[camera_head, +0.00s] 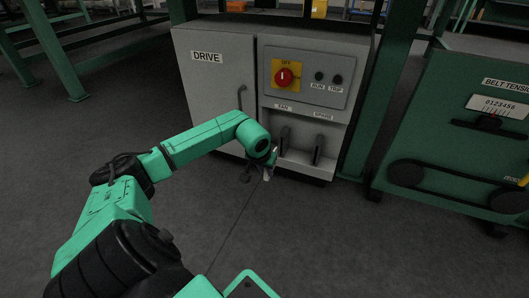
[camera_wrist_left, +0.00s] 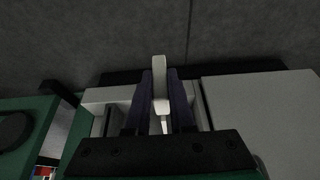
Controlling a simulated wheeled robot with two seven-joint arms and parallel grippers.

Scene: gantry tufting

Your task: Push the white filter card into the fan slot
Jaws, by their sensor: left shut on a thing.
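The white filter card (camera_wrist_left: 160,82) is upright between the two dark fingers of my left gripper (camera_wrist_left: 161,92) in the left wrist view. The gripper is shut on it. In the head view my left gripper (camera_head: 264,161) is low at the front of the grey cabinet, left of the fan slot (camera_head: 284,139), and a small pale end of the card (camera_head: 266,174) shows below it. The slot sits under the FAN label. Whether the card touches the slot cannot be told. My right gripper is out of view.
The grey cabinet (camera_head: 215,95) has a DRIVE door with a dark handle. A second slot (camera_head: 318,150) under SPARE is right of the fan slot. Above are a red knob (camera_head: 284,76) and a grey panel. A green belt-tension machine (camera_head: 440,120) stands right. The floor in front is clear.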

